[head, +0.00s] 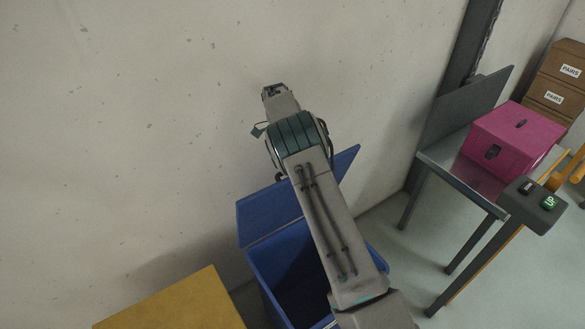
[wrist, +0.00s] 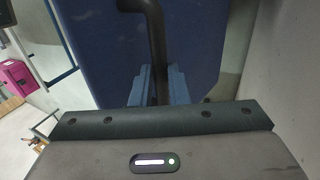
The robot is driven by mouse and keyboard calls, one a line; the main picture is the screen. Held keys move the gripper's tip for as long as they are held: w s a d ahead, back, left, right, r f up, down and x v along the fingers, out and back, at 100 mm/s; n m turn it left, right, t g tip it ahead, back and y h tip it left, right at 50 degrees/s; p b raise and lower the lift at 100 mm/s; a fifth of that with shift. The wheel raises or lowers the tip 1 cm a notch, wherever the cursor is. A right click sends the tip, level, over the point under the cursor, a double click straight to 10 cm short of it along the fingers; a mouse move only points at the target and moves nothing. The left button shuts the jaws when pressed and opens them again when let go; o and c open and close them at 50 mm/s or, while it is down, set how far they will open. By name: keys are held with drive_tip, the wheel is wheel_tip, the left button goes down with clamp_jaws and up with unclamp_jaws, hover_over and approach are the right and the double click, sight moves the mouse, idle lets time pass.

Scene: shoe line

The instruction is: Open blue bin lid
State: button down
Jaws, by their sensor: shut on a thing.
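The blue bin (head: 266,278) stands below my arm in the head view, its dark inside partly showing. Its blue lid (head: 268,212) is raised and tilted up at the back, towards the wall. My arm covers part of the lid and the bin. In the wrist view the lid (wrist: 193,45) fills the upper middle, with a dark curved handle (wrist: 152,22) on it. My gripper (wrist: 154,84) is shut on this handle, one finger on each side. My arm hides the handle and the fingers in the head view.
A plain wall (head: 130,120) is close behind the lid. A yellow surface (head: 175,303) is left of the bin. On the right, a metal table (head: 452,172) bears a pink box (head: 517,138). Brown cartons (head: 553,92) are beyond it. Some floor is clear between bin and table.

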drive_tip(key=shift+w+a+f, duration=0.35)
drive_tip(key=shift+w+f, duration=0.2)
drive_tip(key=c, duration=1.6)
unclamp_jaws()
drive_tip(key=shift+c, duration=0.2)
drive_tip(key=shift+o, duration=1.2)
drive_tip(key=shift+w+a+f, duration=0.1)
drive_tip(key=shift+w+a, duration=0.05)
drive_tip(key=shift+w, duration=0.15)
drive_tip(key=s+d+r+b, duration=0.1)
drive_tip(key=d+r, duration=0.2)
drive_tip(key=s+d+r+b, duration=0.1)
drive_tip(key=d+r+b, duration=0.1)
drive_tip(key=d+r, duration=0.1)
drive_tip(key=s+d+r+b, duration=0.1)
drive_tip(key=s+d+r, duration=0.1)
drive_tip(key=d+r, duration=0.1)
drive_tip(key=shift+d+r+b, duration=0.3)
drive_tip(key=shift+d+r, duration=0.1)
drive_tip(key=shift+r, duration=0.3)
drive_tip(key=shift+s+d+r, duration=0.3)
drive_tip(key=shift+d+r, duration=0.15)
drive_tip(key=shift+d, duration=0.1)
